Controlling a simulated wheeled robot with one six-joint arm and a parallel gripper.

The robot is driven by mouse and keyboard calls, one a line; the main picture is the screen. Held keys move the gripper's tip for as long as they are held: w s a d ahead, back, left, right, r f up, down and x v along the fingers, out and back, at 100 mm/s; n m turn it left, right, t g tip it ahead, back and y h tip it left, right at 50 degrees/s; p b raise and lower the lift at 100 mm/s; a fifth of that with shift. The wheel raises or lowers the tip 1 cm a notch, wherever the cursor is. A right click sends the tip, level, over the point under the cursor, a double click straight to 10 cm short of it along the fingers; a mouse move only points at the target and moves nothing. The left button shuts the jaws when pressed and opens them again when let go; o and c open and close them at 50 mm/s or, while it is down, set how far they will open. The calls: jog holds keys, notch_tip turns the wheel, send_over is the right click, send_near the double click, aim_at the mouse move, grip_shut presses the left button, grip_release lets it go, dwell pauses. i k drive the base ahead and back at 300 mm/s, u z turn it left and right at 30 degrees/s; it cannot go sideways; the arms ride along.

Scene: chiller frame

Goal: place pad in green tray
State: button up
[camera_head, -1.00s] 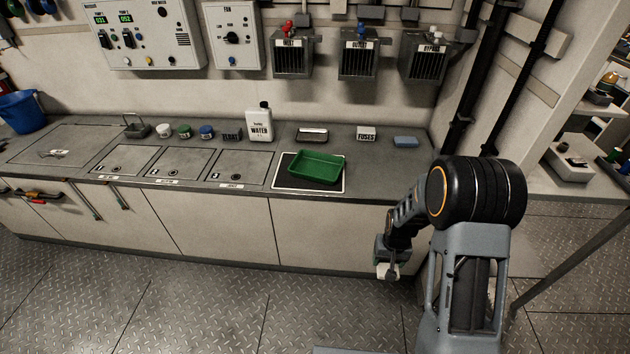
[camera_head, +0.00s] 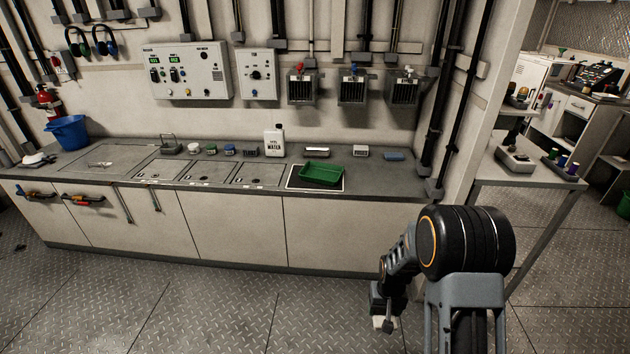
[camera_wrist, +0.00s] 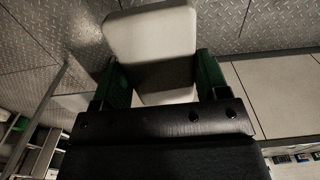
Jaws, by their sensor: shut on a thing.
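A pale grey-white pad (camera_wrist: 152,36) is clamped between the green fingers of my gripper (camera_wrist: 160,82) in the wrist view. The pad sticks out past the fingertips, and its lower part lies between them. In the head view my gripper (camera_head: 385,322) hangs low over the floor, in front of the counter's right part, with the pale pad showing small at its end. The green tray (camera_head: 321,183) sits on a dark, white-edged mat at the counter's front. It looks empty. My gripper is well apart from it, lower and to the right in the picture.
The counter (camera_head: 235,162) also holds a white water bottle (camera_head: 274,141), a metal dish (camera_head: 317,151), a fuses box (camera_head: 361,152) and a light blue block (camera_head: 394,156). A side table (camera_head: 545,178) stands at right. The floor before the counter is clear.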

aim_at(327, 177)
jog(key=u, duration=0.8)
jog(key=i, duration=1.3)
jog(key=z, duration=0.2)
